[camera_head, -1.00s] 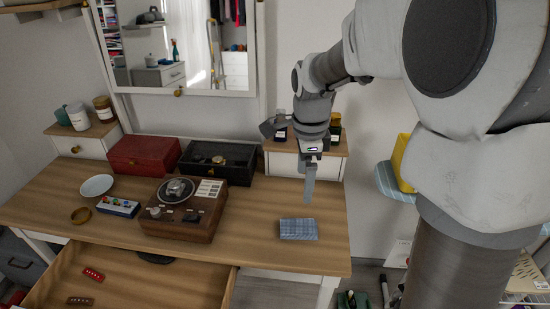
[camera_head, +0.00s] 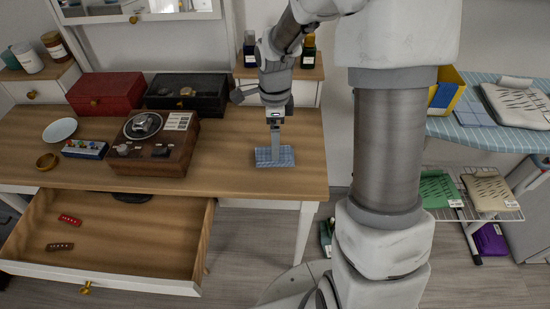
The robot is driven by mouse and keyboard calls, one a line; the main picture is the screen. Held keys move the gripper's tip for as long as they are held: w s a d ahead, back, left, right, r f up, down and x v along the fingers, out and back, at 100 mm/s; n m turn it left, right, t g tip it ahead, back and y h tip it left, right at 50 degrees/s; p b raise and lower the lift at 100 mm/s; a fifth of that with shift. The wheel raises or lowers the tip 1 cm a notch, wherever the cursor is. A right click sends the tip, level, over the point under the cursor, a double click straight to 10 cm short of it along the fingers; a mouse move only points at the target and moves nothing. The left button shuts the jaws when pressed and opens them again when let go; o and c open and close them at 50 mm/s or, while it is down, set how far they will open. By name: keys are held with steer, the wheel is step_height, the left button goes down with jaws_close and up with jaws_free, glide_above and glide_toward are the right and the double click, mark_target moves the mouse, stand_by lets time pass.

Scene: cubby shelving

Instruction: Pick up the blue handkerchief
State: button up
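The blue handkerchief (camera_head: 283,158) is a small folded blue checked cloth lying flat on the wooden desk (camera_head: 230,178), near its right front part. My gripper (camera_head: 275,155) points straight down over the handkerchief, with its tip at or just above the cloth. The gripper is seen edge-on, so I cannot tell whether its fingers are apart or whether they touch the cloth. The gripper hides a narrow strip of the cloth.
A brown box with a dial (camera_head: 150,145) stands left of the handkerchief. Black (camera_head: 188,93) and red (camera_head: 106,93) boxes are behind it. An open drawer (camera_head: 110,240) juts out at the front left. Small bottles (camera_head: 308,50) stand on the raised shelf behind my gripper.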

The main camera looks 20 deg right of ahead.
steer(key=f, duration=0.3)
steer(key=f+b, duration=0.1)
steer(key=f, duration=0.1)
steer(key=shift+w+d+f+b, duration=0.1)
steer(key=shift+w+f+b, duration=0.1)
steer(key=shift+f+b, duration=0.15)
steer(key=c, duration=1.3)
steer(key=shift+o, duration=0.2)
steer(key=shift+r, duration=0.1)
steer(key=shift+r+p, duration=0.35)
steer(key=shift+r, duration=0.3)
step_height(320, 180, up, 3)
steer(key=shift+f+p, duration=0.1)
steer(key=shift+p, duration=0.35)
steer(key=s+d+r+p, duration=0.2)
steer(key=s+d+r, duration=0.4)
steer(key=s, duration=0.3)
steer(key=shift+s+d+r, duration=0.25)
steer(key=shift+d+r, duration=0.1)
